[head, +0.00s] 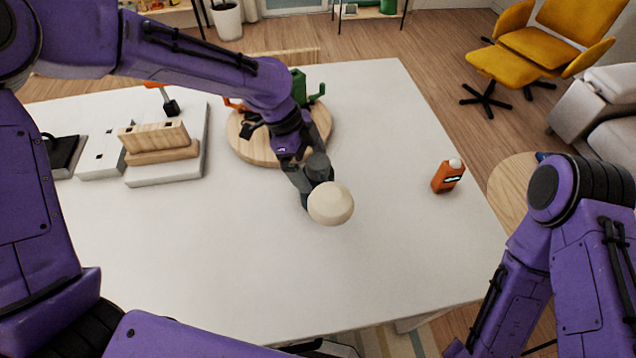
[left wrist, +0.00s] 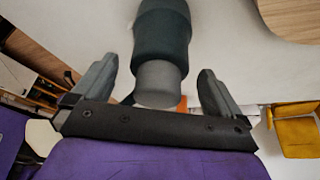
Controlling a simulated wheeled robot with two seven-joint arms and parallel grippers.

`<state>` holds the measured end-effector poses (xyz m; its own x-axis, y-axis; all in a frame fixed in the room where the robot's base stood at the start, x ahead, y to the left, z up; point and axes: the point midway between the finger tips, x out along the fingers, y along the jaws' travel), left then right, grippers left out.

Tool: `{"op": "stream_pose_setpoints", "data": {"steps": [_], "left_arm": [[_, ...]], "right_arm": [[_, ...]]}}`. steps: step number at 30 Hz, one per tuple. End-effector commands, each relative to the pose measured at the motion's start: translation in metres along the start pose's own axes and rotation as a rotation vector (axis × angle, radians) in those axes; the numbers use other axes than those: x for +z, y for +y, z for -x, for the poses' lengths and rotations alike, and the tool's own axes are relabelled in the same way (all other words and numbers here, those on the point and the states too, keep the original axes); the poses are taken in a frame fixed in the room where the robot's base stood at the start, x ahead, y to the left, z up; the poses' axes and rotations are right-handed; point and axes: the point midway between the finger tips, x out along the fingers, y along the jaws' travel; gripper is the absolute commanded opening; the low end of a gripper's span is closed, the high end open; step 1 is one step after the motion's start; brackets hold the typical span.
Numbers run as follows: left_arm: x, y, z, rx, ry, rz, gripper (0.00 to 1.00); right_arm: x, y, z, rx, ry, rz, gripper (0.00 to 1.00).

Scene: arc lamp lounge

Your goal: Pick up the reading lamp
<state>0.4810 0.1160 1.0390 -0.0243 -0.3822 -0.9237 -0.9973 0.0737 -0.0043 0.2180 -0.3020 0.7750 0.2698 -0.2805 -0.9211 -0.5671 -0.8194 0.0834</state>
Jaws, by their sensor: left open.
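The reading lamp appears to be the thing with a cream, dome-like head (head: 331,204) over the middle of the white table. A dark grey cylindrical part adjoins the head. My left gripper (head: 307,182) is at this dark part, just behind the cream head. In the left wrist view, a dark cylinder with a lighter grey end (left wrist: 160,82) lies between the two spread fingers of my left gripper (left wrist: 155,88). Gaps show on both sides of it. The lamp's foot is not clearly visible. My right arm is at the lower right, its gripper out of view.
A round wooden board (head: 243,147) with a green item (head: 299,88) stands behind my left forearm. White plates with wooden blocks (head: 155,137) are at the left. An orange device (head: 447,177) stands near the right table edge. The front of the white table (head: 250,270) is clear.

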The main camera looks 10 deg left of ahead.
Motion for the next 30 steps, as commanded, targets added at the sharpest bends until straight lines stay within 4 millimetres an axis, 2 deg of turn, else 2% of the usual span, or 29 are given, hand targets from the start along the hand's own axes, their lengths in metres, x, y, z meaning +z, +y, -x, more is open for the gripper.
{"op": "stream_pose_setpoints", "data": {"steps": [2,6,13,22,23,30], "left_arm": [[-0.004,0.002,-0.012,0.007,-0.003,0.000,1.00],[-0.003,0.001,-0.032,0.003,-0.001,-0.001,1.00],[-0.003,0.000,-0.034,0.001,0.000,-0.002,1.00],[-0.003,0.000,-0.034,0.001,0.000,-0.002,0.02],[-0.003,0.000,-0.034,0.001,0.000,-0.002,0.00],[-0.003,-0.001,-0.033,-0.002,0.001,-0.002,0.00]], "right_arm": [[-0.005,0.001,0.012,0.000,0.000,0.000,0.43],[-0.006,0.001,0.013,0.000,0.001,0.000,0.43],[-0.005,0.001,0.012,0.000,0.000,0.000,0.43],[-0.005,0.001,0.012,0.000,0.001,0.000,0.43],[-0.005,0.001,0.012,0.000,0.000,0.000,0.43],[-0.005,0.001,0.011,0.000,0.000,0.000,0.43]]}}
